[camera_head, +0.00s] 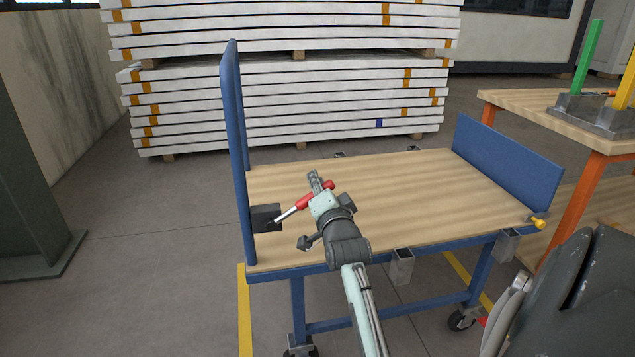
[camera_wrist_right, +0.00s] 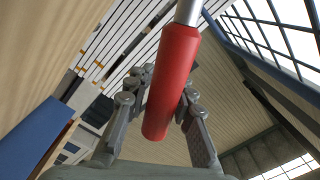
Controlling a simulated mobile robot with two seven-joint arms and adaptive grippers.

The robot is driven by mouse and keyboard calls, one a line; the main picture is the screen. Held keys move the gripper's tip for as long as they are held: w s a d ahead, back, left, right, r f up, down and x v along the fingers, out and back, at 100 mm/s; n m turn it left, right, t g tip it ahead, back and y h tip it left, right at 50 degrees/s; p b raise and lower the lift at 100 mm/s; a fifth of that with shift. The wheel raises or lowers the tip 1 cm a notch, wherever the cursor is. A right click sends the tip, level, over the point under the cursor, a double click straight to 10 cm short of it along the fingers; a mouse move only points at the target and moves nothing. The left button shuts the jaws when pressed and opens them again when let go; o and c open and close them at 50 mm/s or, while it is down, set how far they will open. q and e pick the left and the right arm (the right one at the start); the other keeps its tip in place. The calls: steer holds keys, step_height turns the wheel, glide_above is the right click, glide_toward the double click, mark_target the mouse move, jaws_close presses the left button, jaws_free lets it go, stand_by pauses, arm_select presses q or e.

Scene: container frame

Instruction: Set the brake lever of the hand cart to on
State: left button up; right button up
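The hand cart has a wooden deck (camera_head: 400,195), a blue frame and a tall blue push handle (camera_head: 236,110) at its left end. The brake lever (camera_head: 284,215) is a silver rod with a red grip, sticking out from a dark box (camera_head: 265,217) on the handle post. It slants up to the right. My right gripper (camera_head: 315,180) is at the red grip, above the deck. In the right wrist view the red grip (camera_wrist_right: 170,85) lies between the two fingers (camera_wrist_right: 167,90), which close in on both its sides. My left gripper is not in view.
A blue end board (camera_head: 508,162) closes the cart's right end, with a yellow knob (camera_head: 538,222) at its corner. A wooden workbench (camera_head: 560,110) with orange legs stands at the right. Stacked white panels (camera_head: 290,100) stand behind the cart.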

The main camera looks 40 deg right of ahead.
step_height(320, 180, up, 10)
stand_by(0.7)
